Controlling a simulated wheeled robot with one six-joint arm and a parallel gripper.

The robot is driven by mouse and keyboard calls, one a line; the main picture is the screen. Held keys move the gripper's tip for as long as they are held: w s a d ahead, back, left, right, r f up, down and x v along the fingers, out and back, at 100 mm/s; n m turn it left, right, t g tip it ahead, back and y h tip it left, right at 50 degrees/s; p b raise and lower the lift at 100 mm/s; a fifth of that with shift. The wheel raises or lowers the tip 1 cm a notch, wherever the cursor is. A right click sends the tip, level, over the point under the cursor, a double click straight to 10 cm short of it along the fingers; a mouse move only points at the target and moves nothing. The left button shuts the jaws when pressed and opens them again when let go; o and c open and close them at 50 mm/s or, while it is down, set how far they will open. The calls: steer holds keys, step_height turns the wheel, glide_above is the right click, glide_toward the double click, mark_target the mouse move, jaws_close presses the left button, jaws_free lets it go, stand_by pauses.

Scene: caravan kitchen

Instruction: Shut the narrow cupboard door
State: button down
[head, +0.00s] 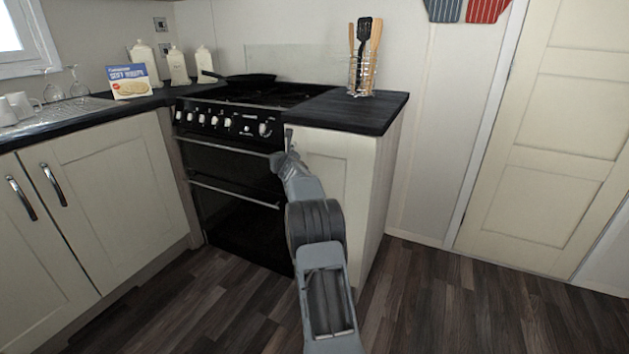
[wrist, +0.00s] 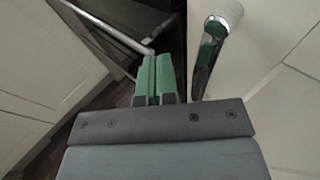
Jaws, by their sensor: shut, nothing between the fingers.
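The narrow cupboard door (head: 340,158) is cream and panelled, under the short dark worktop to the right of the oven. It looks close to flush with its cabinet; I cannot tell whether a small gap remains. Its metal handle (head: 289,139) is near the upper left edge. In the wrist view the door (wrist: 268,75) fills the right side, with the handle (wrist: 213,45) projecting from it. My gripper (wrist: 157,72) has its green fingers together and empty, just left of the handle. In the head view my arm hides the lower part of the door.
The black oven (head: 235,180) stands directly left of the door, with bar handles across its front. Cream cupboards (head: 110,185) run along the left. A utensil holder (head: 362,77) stands on the worktop (head: 345,108). Dark wooden floor (head: 450,300) is clear to the right.

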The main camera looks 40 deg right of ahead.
steer(key=a+r+b, duration=0.2)
steer(key=a+b, duration=0.5)
steer(key=a, duration=0.4)
steer(key=s+a+r+n+y+p, duration=0.4)
steer(key=s+a+r+n+p, duration=0.2)
steer(key=a+r+n+p, duration=0.45)
steer(key=s+a+r+n+y+p, duration=0.5)
steer(key=s+a+r+n+p, duration=0.1)
steer(key=a+r+n+p, duration=0.45)
steer(key=s+a+r+n+g+y+p, duration=0.1)
steer(key=s+a+r+n+g+p, duration=0.2)
steer(key=s+a+n+g+p, duration=0.55)
steer(key=s+d+n+g+h+p, duration=0.1)
steer(key=s+n+p, duration=0.4)
steer(key=s, duration=0.5)
steer(key=s+d+n+g+h+p, duration=0.1)
steer(key=s+d+n+h+p, duration=0.1)
steer(key=s+n+p, duration=0.4)
steer(key=s+p, duration=0.1)
steer(key=s, duration=0.3)
steer(key=shift+s+d+h, duration=0.15)
steer(key=shift+s+h, duration=0.15)
steer(key=shift+r+g, duration=0.1)
steer(key=shift+g, duration=0.15)
